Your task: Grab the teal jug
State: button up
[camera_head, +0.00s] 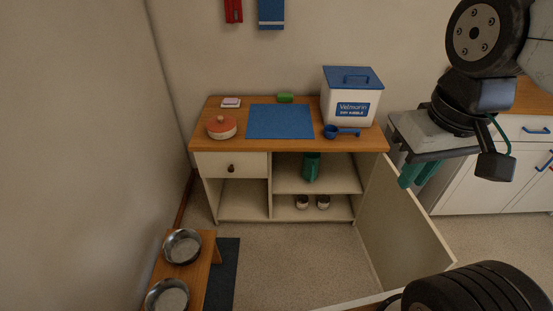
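The teal jug (312,167) looks dark green-teal and stands upright on the middle shelf of the low cabinet, in the open right-hand compartment. Its top is close under the worktop, and its handle cannot be made out. My gripper (419,174) is at the right, outside the cabinet and well apart from the jug. Its teal fingers point down and to the left, with a gap between them and nothing visible in it.
The cabinet door (405,225) stands open, swung out to the right below my gripper. Two small cups (302,202) sit on the bottom shelf. A bowl stand (197,270) is front left.

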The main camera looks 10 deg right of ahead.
aim_at(311, 161)
jog(key=u, duration=0.15)
jog(key=i, duration=0.95)
